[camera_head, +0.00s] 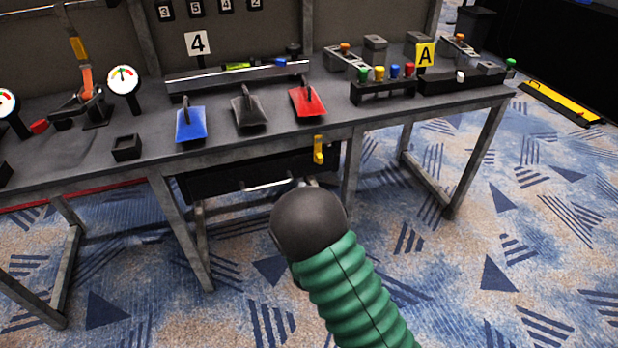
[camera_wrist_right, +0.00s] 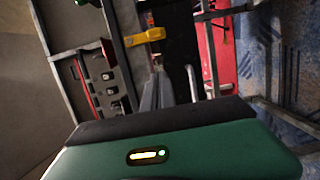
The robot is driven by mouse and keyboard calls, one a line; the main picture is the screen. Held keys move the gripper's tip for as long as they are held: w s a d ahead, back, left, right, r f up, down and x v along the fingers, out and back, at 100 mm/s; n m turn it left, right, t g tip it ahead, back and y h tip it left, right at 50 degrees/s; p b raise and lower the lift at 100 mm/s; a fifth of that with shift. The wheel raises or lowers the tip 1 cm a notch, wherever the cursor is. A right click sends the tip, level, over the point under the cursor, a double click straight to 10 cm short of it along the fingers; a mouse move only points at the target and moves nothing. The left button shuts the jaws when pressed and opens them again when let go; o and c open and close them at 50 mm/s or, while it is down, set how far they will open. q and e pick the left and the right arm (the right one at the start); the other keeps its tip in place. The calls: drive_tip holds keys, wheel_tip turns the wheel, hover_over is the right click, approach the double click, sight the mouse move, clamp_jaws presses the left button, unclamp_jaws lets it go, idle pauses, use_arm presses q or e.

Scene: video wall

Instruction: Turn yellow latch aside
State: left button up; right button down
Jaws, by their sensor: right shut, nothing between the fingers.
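The yellow latch (camera_head: 318,150) sits on the front edge of the workbench, above the right end of a dark drawer (camera_head: 225,182). It points downward over the drawer front. It also shows in the right wrist view (camera_wrist_right: 145,37), lying crosswise there because that view is turned. My right gripper (camera_wrist_right: 158,76) is shut and empty, its grey fingers apart from the latch and pointing toward the latch area. In the head view my dark wrist hides most of the right gripper, below the latch. My left gripper is in neither view.
The drawer's silver handle (camera_head: 268,185) is close to my right wrist. Blue (camera_head: 190,124), black (camera_head: 248,110) and red (camera_head: 308,101) paddles stand on the bench above. A bench leg (camera_head: 353,175) is right of the latch. The carpet in front is clear.

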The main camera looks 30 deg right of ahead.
sight(319, 151)
drive_tip(key=w+d+b, duration=0.5)
drive_tip(key=w+d, duration=0.2)
drive_tip(key=d, duration=0.1)
drive_tip(key=shift+w+b, duration=0.15)
drive_tip(key=shift+b, duration=0.25)
